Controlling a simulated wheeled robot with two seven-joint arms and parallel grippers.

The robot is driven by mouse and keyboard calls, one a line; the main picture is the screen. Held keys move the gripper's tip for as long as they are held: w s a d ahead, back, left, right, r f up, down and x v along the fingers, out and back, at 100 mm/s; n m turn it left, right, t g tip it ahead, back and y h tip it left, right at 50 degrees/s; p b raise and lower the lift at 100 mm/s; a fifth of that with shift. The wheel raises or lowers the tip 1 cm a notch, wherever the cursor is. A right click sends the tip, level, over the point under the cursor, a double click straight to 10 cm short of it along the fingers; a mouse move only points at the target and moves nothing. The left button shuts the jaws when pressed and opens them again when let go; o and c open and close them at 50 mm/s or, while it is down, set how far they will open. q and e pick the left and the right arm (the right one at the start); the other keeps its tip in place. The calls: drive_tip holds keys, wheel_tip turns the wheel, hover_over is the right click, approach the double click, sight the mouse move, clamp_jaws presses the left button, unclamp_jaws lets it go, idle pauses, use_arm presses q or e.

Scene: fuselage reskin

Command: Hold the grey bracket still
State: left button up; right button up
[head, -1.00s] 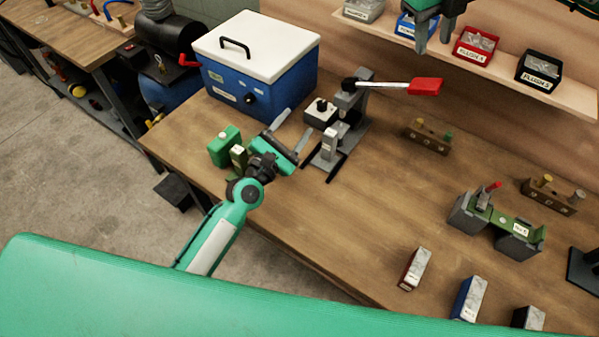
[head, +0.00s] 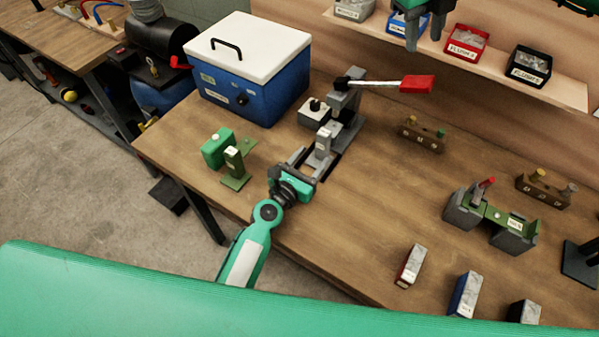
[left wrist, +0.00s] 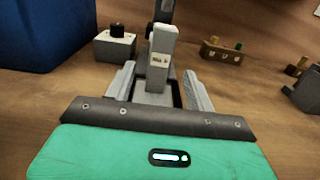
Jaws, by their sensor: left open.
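The grey bracket (head: 323,142), an upright with a small pale label, stands at the foot of the lever press (head: 345,105). In the left wrist view the bracket (left wrist: 162,55) is upright, straight ahead, with its lower part between my fingers. My left gripper (head: 312,160) is open, its fingers (left wrist: 160,85) one on each side of the bracket's foot, with visible gaps. Whether the fingertips touch anything is unclear. My right gripper (head: 424,28) hangs at the top of the head view, fingers apart, empty, away from the bracket.
A red-handled lever (head: 415,84) reaches right from the press. A green-and-grey fixture (head: 490,215) stands right. The table's middle is clear.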

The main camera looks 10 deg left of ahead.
sight(320, 147)
use_arm(q)
drive_tip(key=x, duration=0.6)
drive_tip(key=shift+w, duration=0.2)
clamp_jaws()
use_arm(e)
drive_tip(key=c, duration=0.6)
drive_tip(key=shift+d+n, duration=0.1)
drive_tip(key=shift+n, duration=0.2)
clamp_jaws()
drive_tip(key=shift+w+d+f+n+g+y, duration=0.25)
drive_tip(key=shift+d+f+n+y, duration=0.15)
drive_tip(key=shift+f+n, duration=0.7)
drive_tip(key=shift+w+d+f+n+g+y, duration=0.3)
drive_tip(key=shift+d+f+n+y, duration=0.1)
drive_tip(key=shift+f+n, duration=0.75)
drive_tip(key=shift+w+d+f+n+g+y, duration=0.3)
drive_tip(key=shift+f+n+y, duration=0.1)
drive_tip(key=shift+f+n, duration=0.7)
drive_tip(key=shift+f, duration=0.15)
